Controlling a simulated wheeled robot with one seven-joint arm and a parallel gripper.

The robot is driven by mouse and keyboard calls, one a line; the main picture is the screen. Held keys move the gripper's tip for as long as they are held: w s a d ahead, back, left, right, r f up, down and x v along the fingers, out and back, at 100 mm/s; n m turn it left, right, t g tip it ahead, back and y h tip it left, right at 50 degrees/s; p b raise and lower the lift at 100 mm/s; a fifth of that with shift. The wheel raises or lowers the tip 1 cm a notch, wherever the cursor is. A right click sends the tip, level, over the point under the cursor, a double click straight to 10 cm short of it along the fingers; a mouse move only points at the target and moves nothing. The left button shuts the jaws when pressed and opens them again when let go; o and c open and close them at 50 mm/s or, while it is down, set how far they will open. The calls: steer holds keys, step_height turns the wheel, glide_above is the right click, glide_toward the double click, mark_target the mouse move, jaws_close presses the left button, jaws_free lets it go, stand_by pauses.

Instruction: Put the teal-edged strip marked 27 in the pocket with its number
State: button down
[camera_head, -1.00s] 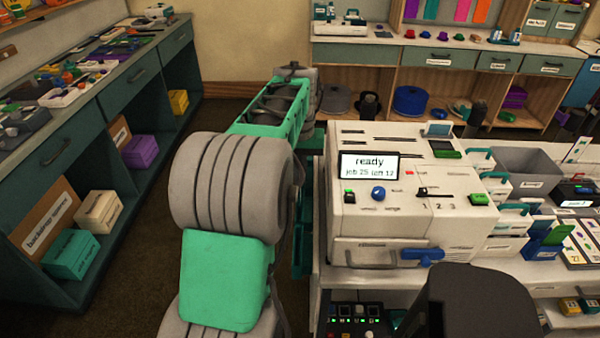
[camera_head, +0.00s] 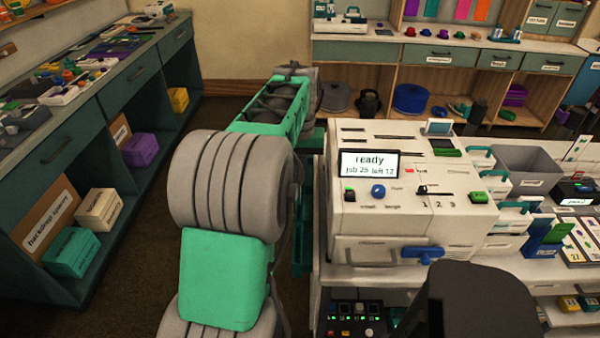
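I cannot pick out a teal-edged strip marked 27 in the head view. Several upright cards or strips (camera_head: 578,147) stand at the right edge, too small to read. A pale panel with coloured spots (camera_head: 575,247) lies below them, cut off by the frame. I cannot tell whether it has numbered pockets. My green and grey arm reaches up the middle of the picture. I cannot make out its fingertips. A dark rounded shape (camera_head: 480,305) at the bottom hides part of the bench front.
A white machine (camera_head: 410,215) with a "ready" screen (camera_head: 369,163) stands beside my arm. A blue handle (camera_head: 423,254) juts from its front. A grey bin (camera_head: 525,165) stands to its right. Teal shelving (camera_head: 110,125) lines the left wall. Dark floor (camera_head: 140,255) lies open between.

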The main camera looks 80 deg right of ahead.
steer(key=shift+f, duration=0.15)
steer(key=shift+f+b, duration=1.8)
steer(key=shift+f, duration=1.5)
steer(key=c, duration=1.6)
jaws_free()
steer(key=shift+o, duration=0.2)
steer(key=shift+r, duration=0.1)
step_height(320, 180, up, 8)
